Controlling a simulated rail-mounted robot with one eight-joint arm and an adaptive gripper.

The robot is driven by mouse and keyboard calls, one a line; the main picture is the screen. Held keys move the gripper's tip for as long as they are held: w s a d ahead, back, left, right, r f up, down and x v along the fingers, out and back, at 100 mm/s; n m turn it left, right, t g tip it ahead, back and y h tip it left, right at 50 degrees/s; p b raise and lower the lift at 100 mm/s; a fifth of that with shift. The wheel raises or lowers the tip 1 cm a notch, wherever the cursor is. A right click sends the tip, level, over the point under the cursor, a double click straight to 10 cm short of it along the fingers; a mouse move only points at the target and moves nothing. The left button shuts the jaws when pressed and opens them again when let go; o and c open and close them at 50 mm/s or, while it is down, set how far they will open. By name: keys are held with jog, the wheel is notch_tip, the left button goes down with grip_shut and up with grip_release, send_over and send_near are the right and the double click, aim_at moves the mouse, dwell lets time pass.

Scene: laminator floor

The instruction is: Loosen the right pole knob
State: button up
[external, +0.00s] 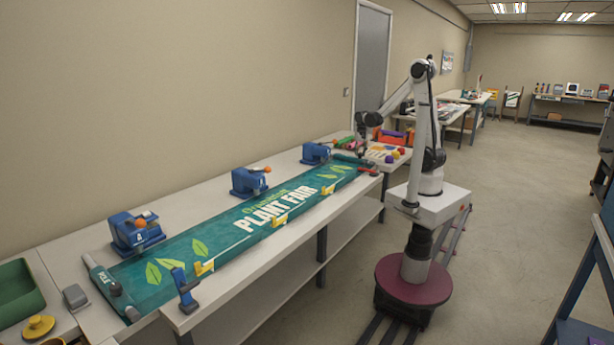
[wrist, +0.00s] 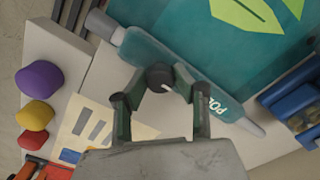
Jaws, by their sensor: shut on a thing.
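The teal PLANT FAIR banner (external: 275,215) lies along the long table. The right pole (external: 352,160), a teal bar marked "POLE", lies across its far right end; it also shows in the wrist view (wrist: 170,62). The right pole knob (wrist: 159,75) is a small dark round knob with a white mark, at the pole's edge. My gripper (wrist: 159,82) has its two fingers on either side of the knob and is shut on it. In the external view my gripper (external: 362,150) is low over the right pole, and the knob there is hidden.
Blue clamp-like devices (external: 250,182) stand along the banner's back edge, one (external: 316,153) close to the right pole. Purple, yellow and red knobs (wrist: 40,80) sit beside the pole on the neighbouring surface. A left pole (external: 108,284) lies at the near end.

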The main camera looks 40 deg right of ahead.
jog(key=o, duration=1.1)
jog(key=shift+o, duration=0.2)
jog(key=shift+r, duration=0.15)
notch_tip(320, 180, up, 12)
jog(key=s+n+t, duration=0.5)
jog(key=s+t, duration=0.2)
jog(key=s, duration=0.8)
jog(key=shift+s+r, duration=0.2)
jog(key=shift+r, duration=0.2)
